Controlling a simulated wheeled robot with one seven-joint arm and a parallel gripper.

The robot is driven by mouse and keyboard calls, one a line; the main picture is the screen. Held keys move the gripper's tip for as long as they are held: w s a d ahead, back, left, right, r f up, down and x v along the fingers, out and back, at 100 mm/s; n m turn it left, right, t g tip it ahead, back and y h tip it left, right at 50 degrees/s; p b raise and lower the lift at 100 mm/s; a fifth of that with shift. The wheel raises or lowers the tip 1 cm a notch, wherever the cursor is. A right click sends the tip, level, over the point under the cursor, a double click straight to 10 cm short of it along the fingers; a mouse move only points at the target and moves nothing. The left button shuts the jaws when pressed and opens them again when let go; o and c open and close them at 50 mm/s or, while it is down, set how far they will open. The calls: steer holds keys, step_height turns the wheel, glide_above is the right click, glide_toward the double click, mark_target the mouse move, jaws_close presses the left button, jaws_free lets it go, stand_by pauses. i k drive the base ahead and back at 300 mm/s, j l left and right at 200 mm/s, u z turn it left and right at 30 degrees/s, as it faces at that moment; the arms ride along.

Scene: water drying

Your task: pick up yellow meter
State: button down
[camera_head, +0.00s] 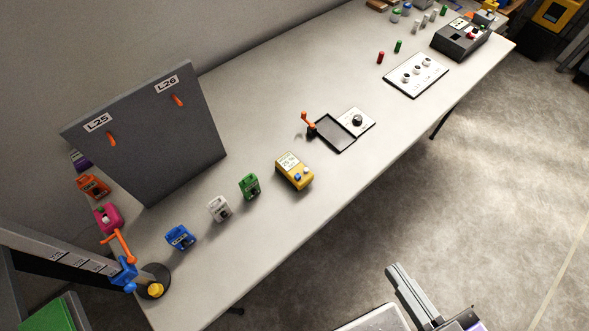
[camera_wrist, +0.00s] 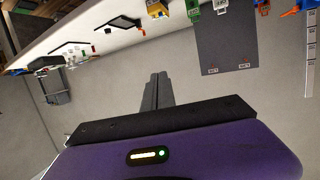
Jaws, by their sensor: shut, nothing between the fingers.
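The yellow meter (camera_head: 294,171) lies on the white table in the head view, with a pale display, a blue knob and a white knob on its face. It sits between a green device and a black tray. In the wrist view the yellow meter (camera_wrist: 156,9) shows at the top edge, partly cut off. My gripper (camera_head: 397,270) is off the front side of the table, low in the head view and well apart from the meter. In the wrist view my gripper (camera_wrist: 157,78) has its fingers together with nothing between them.
The green (camera_head: 249,186), white (camera_head: 219,208) and blue (camera_head: 180,237) devices stand in a row left of the meter on the table (camera_head: 262,111). A black tray (camera_head: 334,133) with an orange lever is to its right. A grey panel (camera_head: 151,134) stands behind. The table between is clear.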

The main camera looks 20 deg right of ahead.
mark_target(289, 164)
steer(key=l+u, duration=0.2)
steer(key=l, duration=0.2)
steer(key=k+l+u, duration=0.2)
steer(key=l, duration=0.25)
steer(key=l+u, duration=0.2)
steer(key=l, duration=0.2)
